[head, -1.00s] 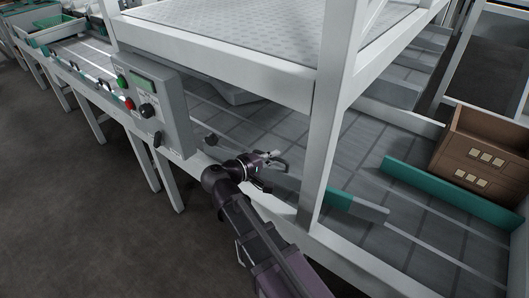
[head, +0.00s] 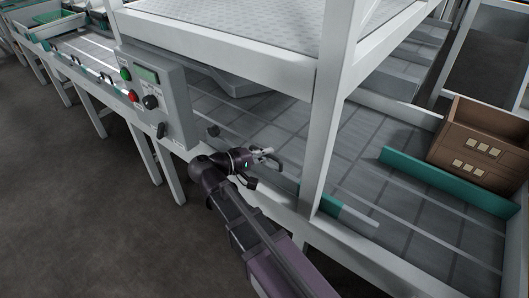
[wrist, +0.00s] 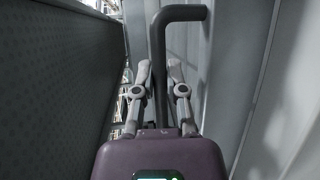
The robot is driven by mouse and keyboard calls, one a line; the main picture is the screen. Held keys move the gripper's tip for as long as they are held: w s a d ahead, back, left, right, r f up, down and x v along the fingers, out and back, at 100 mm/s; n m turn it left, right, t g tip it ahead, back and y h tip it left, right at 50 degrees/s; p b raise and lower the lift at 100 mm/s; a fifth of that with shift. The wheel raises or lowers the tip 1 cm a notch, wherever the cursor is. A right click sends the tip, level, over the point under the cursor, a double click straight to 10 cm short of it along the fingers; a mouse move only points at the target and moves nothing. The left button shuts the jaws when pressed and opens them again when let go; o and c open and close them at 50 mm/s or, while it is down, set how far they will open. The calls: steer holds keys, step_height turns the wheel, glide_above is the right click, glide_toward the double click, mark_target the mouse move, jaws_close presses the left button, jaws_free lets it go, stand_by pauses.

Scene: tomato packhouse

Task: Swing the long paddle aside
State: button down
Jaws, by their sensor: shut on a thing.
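The long paddle (head: 333,209), with a teal band and a grey end, lies low over the grey conveyor along its near side rail. A white upright post hides part of it. My gripper (head: 266,154) is at the paddle's left part, over the near edge of the conveyor. In the wrist view my gripper (wrist: 160,78) is shut around the upright stem of a dark grey bent handle (wrist: 182,13), whose top bar points right. The join between handle and paddle is hidden.
A white post (head: 318,150) stands close right of my gripper, under a white overhead frame. A grey control box (head: 168,105) is to the left. A second teal board (head: 420,172) and a brown crate (head: 482,145) stand on the right. The middle belt is clear.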

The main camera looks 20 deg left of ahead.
steer(key=c, duration=0.7)
jaws_free()
steer(key=shift+w, duration=0.1)
steer(key=shift+s+d, duration=0.1)
steer(key=shift+s, duration=0.15)
